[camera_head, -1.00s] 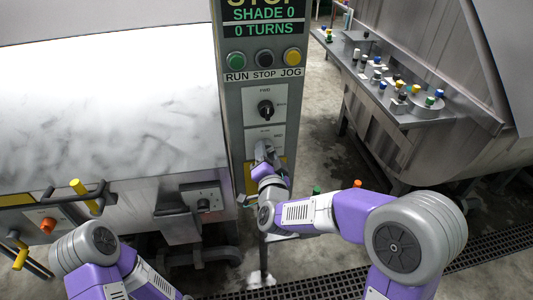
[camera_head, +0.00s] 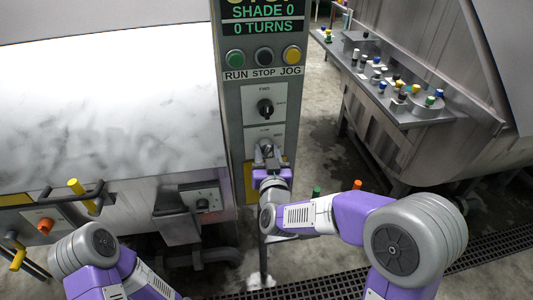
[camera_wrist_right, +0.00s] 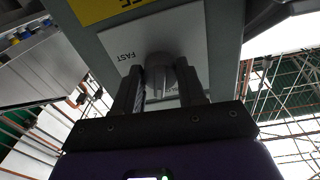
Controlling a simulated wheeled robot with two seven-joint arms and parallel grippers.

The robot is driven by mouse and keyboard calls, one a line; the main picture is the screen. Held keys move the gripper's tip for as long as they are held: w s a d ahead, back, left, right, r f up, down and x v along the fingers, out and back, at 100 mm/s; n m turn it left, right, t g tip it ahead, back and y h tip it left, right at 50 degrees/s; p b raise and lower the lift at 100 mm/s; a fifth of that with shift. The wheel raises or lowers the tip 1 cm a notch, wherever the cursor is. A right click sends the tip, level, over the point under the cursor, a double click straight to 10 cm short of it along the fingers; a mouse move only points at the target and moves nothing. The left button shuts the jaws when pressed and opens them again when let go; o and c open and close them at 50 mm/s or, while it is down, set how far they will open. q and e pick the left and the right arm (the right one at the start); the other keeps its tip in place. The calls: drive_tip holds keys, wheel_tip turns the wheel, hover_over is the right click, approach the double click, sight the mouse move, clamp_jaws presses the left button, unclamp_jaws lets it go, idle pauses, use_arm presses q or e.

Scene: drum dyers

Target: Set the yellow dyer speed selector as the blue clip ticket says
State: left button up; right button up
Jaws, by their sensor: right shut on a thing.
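The speed selector is a grey knob (camera_wrist_right: 160,75) on a white plate (camera_wrist_right: 202,22) in the right wrist view, where the plate's word FAST shows to the left of the knob. A yellow label (camera_wrist_right: 104,8) lies beside the plate. My right gripper (camera_wrist_right: 161,84) is shut on the knob, with a finger on each side. In the head view the right gripper (camera_head: 267,158) is at the lower plate of the control column, partly hiding the selector and its labels. The knob's exact setting cannot be read. My left gripper is out of view. No blue clip ticket can be made out.
Above the selector is a black FWD knob (camera_head: 265,108), below green, black and yellow buttons (camera_head: 264,57) and a display reading SHADE 0, 0 TURNS. Yellow-gripped handles (camera_head: 78,187) stick out at left. A steel shelf (camera_head: 420,113) with small coloured-cap containers is at right.

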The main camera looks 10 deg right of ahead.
drive_tip(key=shift+d+n, duration=0.1)
drive_tip(key=shift+n, duration=1.7)
drive_tip(key=shift+f+n, duration=0.1)
drive_tip(key=shift+n, duration=0.2)
drive_tip(key=o, duration=1.1)
drive_tip(key=shift+c, duration=0.2)
drive_tip(key=s, duration=0.7)
drive_tip(key=shift+s+f+p, duration=0.15)
drive_tip(key=shift+s+p, duration=0.15)
drive_tip(key=shift+p, duration=0.15)
drive_tip(key=shift+f, duration=0.1)
